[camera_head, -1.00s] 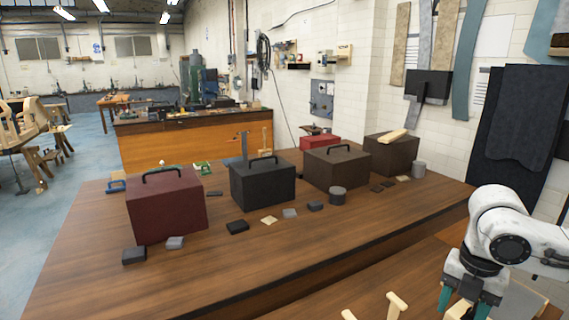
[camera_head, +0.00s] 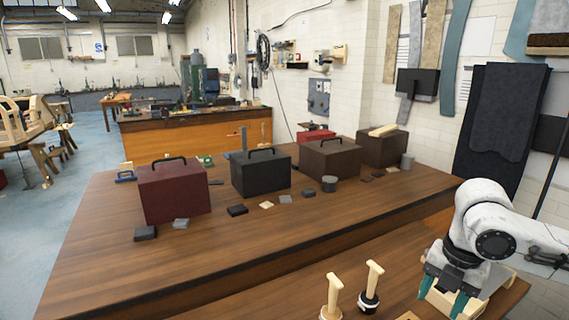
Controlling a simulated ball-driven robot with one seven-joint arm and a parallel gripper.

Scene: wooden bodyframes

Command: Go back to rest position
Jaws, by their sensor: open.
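My gripper (camera_head: 447,292) hangs at the lower right on the end of my white arm. Its two teal fingers are apart and point down. It is over a light wooden box or frame (camera_head: 496,285) on the near bench, partly hidden behind the fingers. I cannot tell whether the fingers touch it. I see nothing held between them.
Two wooden-handled tools (camera_head: 371,287) (camera_head: 331,297) stand upright on the near bench, left of my gripper. The larger table (camera_head: 280,235) behind carries a maroon case (camera_head: 174,192), a black case (camera_head: 261,174), brown cases (camera_head: 330,162) and several small blocks. Its front strip is clear.

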